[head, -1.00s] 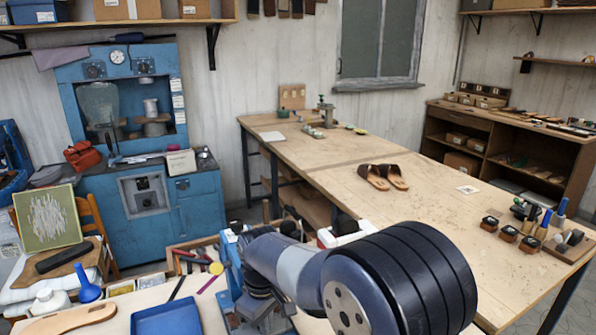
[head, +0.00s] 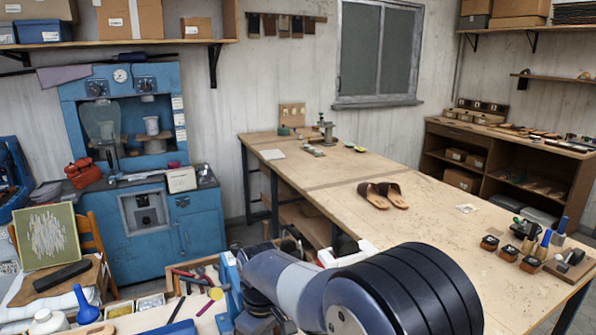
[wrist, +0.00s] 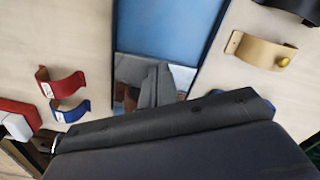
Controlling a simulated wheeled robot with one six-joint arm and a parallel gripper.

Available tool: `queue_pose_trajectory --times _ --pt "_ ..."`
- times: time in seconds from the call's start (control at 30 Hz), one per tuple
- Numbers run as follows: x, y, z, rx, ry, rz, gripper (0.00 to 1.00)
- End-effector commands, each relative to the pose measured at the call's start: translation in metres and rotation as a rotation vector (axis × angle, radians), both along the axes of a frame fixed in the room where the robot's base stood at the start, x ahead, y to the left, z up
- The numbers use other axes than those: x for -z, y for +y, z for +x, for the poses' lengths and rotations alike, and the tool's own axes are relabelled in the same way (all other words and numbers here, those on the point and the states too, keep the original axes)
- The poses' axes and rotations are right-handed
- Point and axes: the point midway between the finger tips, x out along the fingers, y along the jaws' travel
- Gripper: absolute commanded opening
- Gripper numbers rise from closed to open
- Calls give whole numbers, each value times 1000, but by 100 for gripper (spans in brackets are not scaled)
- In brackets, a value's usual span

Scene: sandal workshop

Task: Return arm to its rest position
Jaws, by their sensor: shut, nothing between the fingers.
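My arm (head: 400,290) crosses the bottom of the head view, bent low over the near bench. Its end points down and away, and the fingertips are hidden there. In the wrist view the dark grey body of my gripper (wrist: 165,125) fills the lower part. The gripper is shut and holds nothing. Below it in the wrist view are a pale bench top and a blue panel (wrist: 155,28), with grey shapes I cannot identify beside it.
A pair of brown sandals (head: 383,195) lies on the long wooden table (head: 440,205). Small dark pots and blue-handled tools stand at its right end. A blue machine (head: 140,215) stands at the back left. Red, blue and tan curved straps (wrist: 262,50) lie on the bench.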

Motion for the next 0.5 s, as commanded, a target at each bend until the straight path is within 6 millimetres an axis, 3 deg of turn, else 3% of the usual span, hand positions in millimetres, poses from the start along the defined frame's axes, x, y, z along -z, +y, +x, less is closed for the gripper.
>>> queue_pose_trajectory --times 0.5 --pt "63 2 4 0 -1 1 0"
